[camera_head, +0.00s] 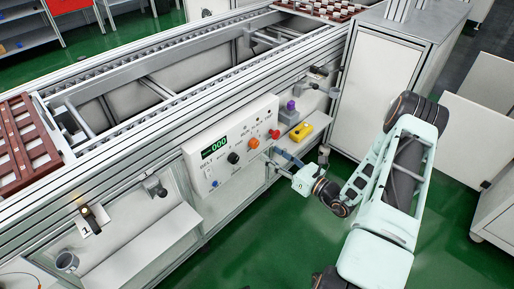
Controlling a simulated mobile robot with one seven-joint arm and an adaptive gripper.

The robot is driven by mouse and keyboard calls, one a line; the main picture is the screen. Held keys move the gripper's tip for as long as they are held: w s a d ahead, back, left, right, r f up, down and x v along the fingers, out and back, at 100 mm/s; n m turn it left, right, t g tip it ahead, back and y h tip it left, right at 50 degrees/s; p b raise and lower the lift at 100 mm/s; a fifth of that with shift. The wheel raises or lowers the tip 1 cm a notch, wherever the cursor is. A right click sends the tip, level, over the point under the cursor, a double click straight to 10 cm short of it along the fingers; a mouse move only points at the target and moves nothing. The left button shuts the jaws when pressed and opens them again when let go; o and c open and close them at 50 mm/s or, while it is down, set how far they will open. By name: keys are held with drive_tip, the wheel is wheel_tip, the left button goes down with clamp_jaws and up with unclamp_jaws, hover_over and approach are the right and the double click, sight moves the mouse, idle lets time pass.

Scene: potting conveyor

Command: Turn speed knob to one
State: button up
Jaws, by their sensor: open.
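A white control panel (222,172) is mounted on the side of the conveyor. It has a green display (214,147) that seems to read "-000". A black knob (233,158), an orange knob (253,143) and a red knob (274,134) sit in a row rising to the right. The labels are too small to tell which is the speed knob or where its pointer stands. My gripper (270,157) is open and empty, in front of the panel's lower right side, below the orange and red knobs. It appears apart from the knobs.
A yellow box (301,132) and a purple-topped item (291,106) sit right of the panel. The conveyor (150,100) runs behind, with brown trays (22,138) at left. A white cabinet (382,80) stands at right. Green floor (245,250) is open in front.

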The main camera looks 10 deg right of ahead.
sight(257, 144)
drive_tip(key=b+x, duration=0.1)
drive_tip(key=x, duration=0.6)
drive_tip(key=shift+w+a, duration=0.1)
drive_tip(key=c, duration=1.1)
